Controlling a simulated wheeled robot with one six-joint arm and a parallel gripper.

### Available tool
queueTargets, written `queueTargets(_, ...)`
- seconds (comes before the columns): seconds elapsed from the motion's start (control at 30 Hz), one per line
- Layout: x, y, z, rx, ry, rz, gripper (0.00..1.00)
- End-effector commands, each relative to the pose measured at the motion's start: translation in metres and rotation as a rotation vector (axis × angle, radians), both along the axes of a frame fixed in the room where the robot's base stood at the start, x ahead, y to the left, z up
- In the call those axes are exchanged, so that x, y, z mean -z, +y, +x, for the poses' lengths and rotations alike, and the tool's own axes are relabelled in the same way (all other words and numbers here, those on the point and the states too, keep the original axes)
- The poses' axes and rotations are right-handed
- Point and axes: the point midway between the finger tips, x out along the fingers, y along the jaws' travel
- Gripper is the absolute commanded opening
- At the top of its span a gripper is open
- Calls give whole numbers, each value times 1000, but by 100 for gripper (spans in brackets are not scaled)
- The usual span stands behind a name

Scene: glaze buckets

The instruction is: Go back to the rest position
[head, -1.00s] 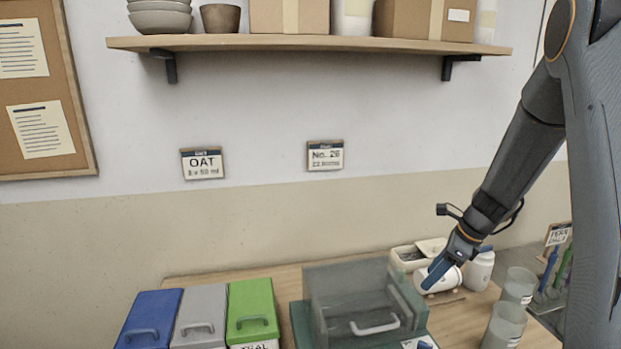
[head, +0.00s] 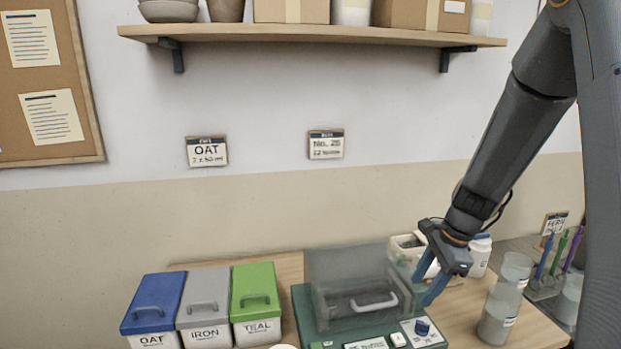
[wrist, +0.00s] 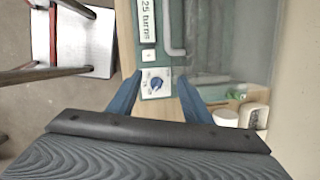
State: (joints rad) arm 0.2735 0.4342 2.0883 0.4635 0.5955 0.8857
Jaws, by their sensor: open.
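My gripper (head: 428,280) is in the head view, pointing down with its two blue fingers apart and nothing between them. It is over the right side of the green machine (head: 303,305), which has a clear grey cover (head: 345,268) and a light handle. In the wrist view, my gripper (wrist: 157,98) frames the machine's blue knob (wrist: 155,84) on its white plate; the knob also shows in the head view (head: 422,327). A white container (head: 428,268) stands behind the fingers and is partly hidden by them.
Blue (head: 154,300), grey (head: 205,300) and green (head: 256,298) lidded buckets stand left of the machine. Clear grey cups (head: 498,318) and a white bottle (head: 480,255) stand to the right. Pens stand in a holder at the far right. A shelf (head: 310,38) hangs above.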

Motion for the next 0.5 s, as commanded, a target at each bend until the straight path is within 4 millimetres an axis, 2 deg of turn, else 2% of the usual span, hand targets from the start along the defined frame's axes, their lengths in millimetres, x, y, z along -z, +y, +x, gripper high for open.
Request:
queueTargets(0.17,13,30,-37,-386,-48,-113,45)
queueTargets(0.3,29,55,-82,-839,-99,-231,45)
queueTargets(0.4,39,67,-109,-1131,-129,-300,45)
queueTargets(0.5,46,74,-129,-1342,-149,-345,45)
